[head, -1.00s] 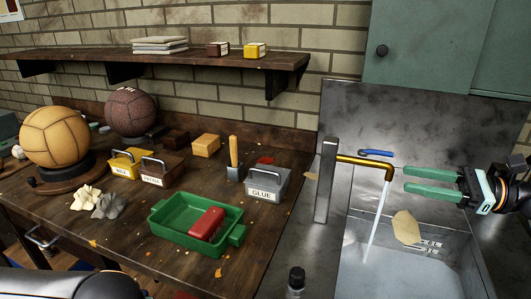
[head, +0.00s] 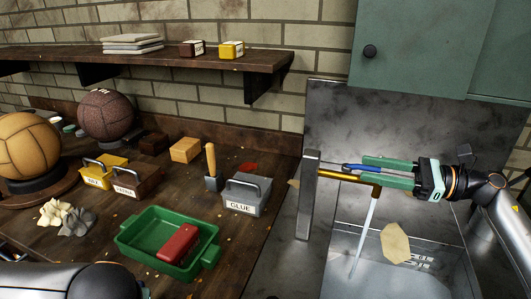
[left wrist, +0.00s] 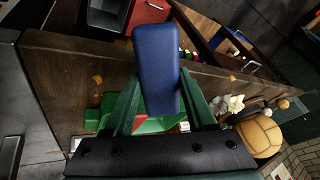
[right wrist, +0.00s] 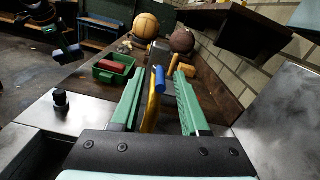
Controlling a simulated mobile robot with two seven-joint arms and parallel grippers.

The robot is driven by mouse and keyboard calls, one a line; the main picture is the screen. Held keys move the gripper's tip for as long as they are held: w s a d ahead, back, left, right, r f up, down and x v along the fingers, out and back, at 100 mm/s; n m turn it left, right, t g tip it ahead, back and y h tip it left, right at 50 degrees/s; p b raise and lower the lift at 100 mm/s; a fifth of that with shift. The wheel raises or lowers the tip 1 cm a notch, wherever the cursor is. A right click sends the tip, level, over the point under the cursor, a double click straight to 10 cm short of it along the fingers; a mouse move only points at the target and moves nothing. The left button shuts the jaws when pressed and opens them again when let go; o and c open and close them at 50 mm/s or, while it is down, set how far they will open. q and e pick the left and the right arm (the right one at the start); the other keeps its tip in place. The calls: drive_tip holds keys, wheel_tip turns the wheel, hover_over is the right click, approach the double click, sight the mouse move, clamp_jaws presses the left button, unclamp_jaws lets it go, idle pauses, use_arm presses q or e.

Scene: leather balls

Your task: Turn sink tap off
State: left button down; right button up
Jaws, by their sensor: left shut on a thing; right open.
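The sink tap has a grey post (head: 308,195), a brass spout (head: 350,175) and a blue lever (head: 358,168). Water (head: 365,235) runs from the spout into the metal sink (head: 430,250). My right gripper (head: 366,172) is open, its green fingers reaching left at the tap. In the right wrist view the blue lever (right wrist: 160,78) and the brass spout (right wrist: 152,108) lie between the open fingers (right wrist: 155,80). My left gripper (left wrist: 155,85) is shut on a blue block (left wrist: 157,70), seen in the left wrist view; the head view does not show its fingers.
A green tray (head: 150,235) with a red block (head: 179,243) lies on the wooden bench left of the sink. A grey glue caddy (head: 243,195) stands near the tap. A green cabinet (head: 420,50) hangs above. A beige piece (head: 395,243) is at the sink.

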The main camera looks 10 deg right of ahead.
sight(361, 166)
drive_tip(key=shift+p+x, duration=0.5)
drive_tip(key=shift+x, duration=2.25)
drive_tip(key=shift+d, duration=0.1)
clamp_jaws()
